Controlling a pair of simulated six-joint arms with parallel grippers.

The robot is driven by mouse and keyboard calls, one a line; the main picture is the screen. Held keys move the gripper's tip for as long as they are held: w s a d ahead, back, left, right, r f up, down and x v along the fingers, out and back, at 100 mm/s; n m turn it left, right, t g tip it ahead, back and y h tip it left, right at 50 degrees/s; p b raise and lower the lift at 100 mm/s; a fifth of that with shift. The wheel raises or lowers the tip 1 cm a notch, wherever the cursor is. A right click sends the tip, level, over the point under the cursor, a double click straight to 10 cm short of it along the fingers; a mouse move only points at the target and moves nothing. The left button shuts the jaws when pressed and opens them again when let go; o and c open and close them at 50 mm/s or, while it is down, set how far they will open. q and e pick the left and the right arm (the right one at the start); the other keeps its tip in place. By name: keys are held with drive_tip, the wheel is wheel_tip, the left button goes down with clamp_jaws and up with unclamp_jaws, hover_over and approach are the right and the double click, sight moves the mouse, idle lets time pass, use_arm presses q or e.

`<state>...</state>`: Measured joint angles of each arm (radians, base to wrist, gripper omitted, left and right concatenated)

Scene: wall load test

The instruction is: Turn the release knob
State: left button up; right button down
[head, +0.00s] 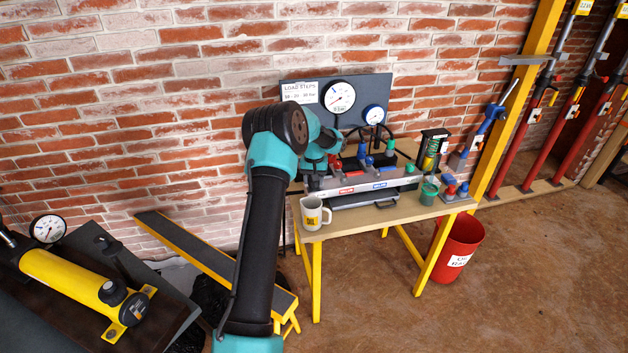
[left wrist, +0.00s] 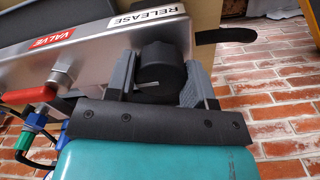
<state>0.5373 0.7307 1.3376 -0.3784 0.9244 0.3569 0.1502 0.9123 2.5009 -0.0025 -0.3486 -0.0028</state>
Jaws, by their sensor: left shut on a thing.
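The release knob (left wrist: 162,70) is black and round, with a pale line on its face, and shows in the left wrist view beside the white RELEASE label (left wrist: 119,20). My left gripper (left wrist: 162,88) has a grey finger on each side of the knob and is shut on it. In the head view my left arm reaches across to the left end of the silver manifold (head: 375,185) on the yellow-legged table. There the knob and my fingertips are hidden behind the arm. My right gripper is in neither view.
A red valve lever (left wrist: 30,97) and blue and green fittings sit near the knob. A white mug (head: 313,213) stands at the table's front left. Two gauges are on the grey board (head: 366,90) behind. A red bin (head: 458,249) stands right of the table.

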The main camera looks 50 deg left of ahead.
use_arm(q)
drive_tip(key=o, duration=0.9)
wheel_tip(320, 180, up, 18)
drive_tip(key=shift+f, duration=0.25)
idle(0.6)
